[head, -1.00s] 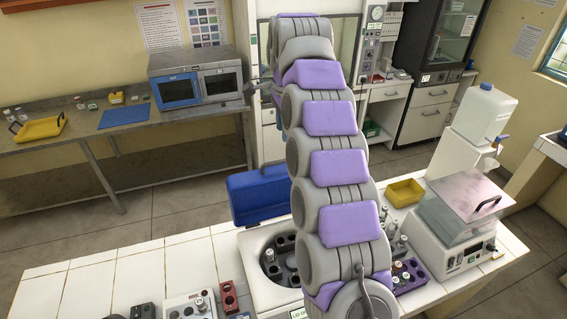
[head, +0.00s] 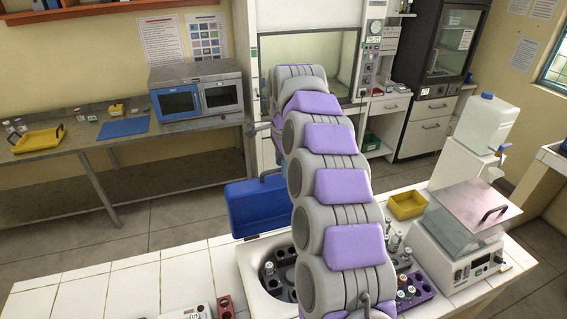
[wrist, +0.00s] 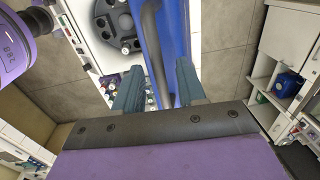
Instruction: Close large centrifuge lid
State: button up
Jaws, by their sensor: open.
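The large centrifuge (head: 246,268) is a white box on the tiled bench, with a dark round rotor that also shows in the wrist view (wrist: 116,20). Its blue lid (head: 256,208) stands raised at the back of the box, partly behind my arm. In the wrist view the lid (wrist: 176,40) is edge-on, with a grey bar (wrist: 156,55) along it. My gripper (wrist: 160,88) is open, its two teal fingers either side of the lid's edge and bar. I cannot tell whether they touch.
A purple tube rack (head: 418,290) and a yellow tray (head: 407,205) stand right of the centrifuge. A small red rack (head: 226,306) is at the front left.

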grip_shut()
dwell(0.4)
dwell(0.4)
